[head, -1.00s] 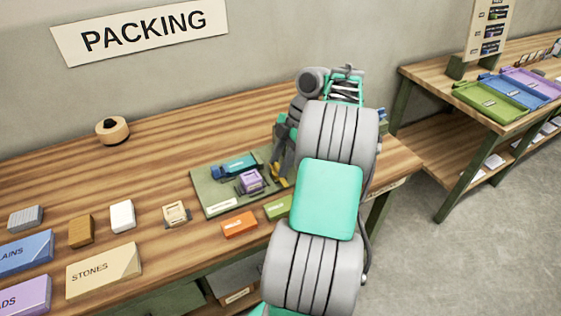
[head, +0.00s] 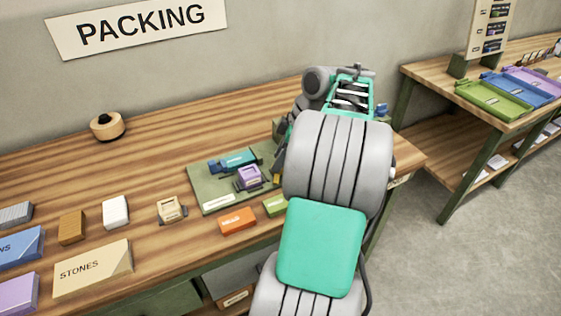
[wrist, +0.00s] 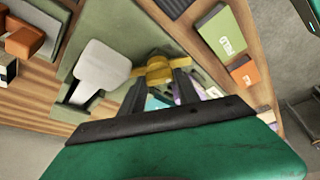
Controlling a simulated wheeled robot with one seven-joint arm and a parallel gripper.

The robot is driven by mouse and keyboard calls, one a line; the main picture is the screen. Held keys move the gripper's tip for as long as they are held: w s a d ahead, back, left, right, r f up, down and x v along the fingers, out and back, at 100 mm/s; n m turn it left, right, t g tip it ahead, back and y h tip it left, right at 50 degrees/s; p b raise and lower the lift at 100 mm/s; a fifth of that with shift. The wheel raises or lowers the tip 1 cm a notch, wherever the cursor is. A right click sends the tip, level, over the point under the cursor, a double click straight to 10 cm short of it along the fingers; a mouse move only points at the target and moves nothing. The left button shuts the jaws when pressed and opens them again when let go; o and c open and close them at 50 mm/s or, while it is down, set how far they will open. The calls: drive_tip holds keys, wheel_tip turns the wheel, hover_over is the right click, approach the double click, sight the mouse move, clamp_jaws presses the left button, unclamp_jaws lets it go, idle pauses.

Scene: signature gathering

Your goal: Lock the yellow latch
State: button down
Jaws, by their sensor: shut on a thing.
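The yellow latch (wrist: 154,70) shows in the wrist view at the edge of a green board, with a crossbar and a round middle. My gripper (wrist: 160,82) is shut on it, its dark fingers reaching up to the yellow part. A pale grey paddle-shaped part (wrist: 103,70) lies just left of the latch. In the head view the green board (head: 215,199) lies on the wooden table and carries a teal-and-blue piece (head: 234,161) and a purple piece (head: 249,178). My arm hides the board's right part and most of the gripper there.
An orange box (head: 237,221) and a green box (head: 275,205) lie in front of the board. A tan block (head: 172,209) sits to its left, with more blocks and labelled boxes beyond. A round wooden item (head: 107,126) stands at the back. Table behind the board is clear.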

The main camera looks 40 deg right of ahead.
drive_tip(key=m+h+b, duration=0.1)
drive_tip(key=m, duration=0.1)
drive_tip(key=m+t+b, duration=0.1)
drive_tip(key=m, duration=0.2)
drive_tip(key=shift+a+f+m+h+b, duration=0.1)
drive_tip(key=shift+a+m+h+b, duration=0.05)
drive_tip(key=shift+m+h+b, duration=0.2)
drive_tip(key=m+h+b, duration=0.2)
drive_tip(key=m, duration=0.3)
drive_tip(key=shift+a+m, duration=0.15)
drive_tip(key=shift+m, duration=0.1)
drive_tip(key=shift+h+b, duration=0.25)
drive_tip(key=shift+b, duration=0.05)
drive_tip(key=c, duration=0.9)
unclamp_jaws()
drive_tip(key=shift+s+r, duration=0.1)
drive_tip(key=shift+r, duration=0.15)
drive_tip(key=p+v, duration=0.1)
drive_tip(key=v, duration=0.6)
drive_tip(key=shift+s+r, duration=0.1)
drive_tip(key=shift+r, duration=0.2)
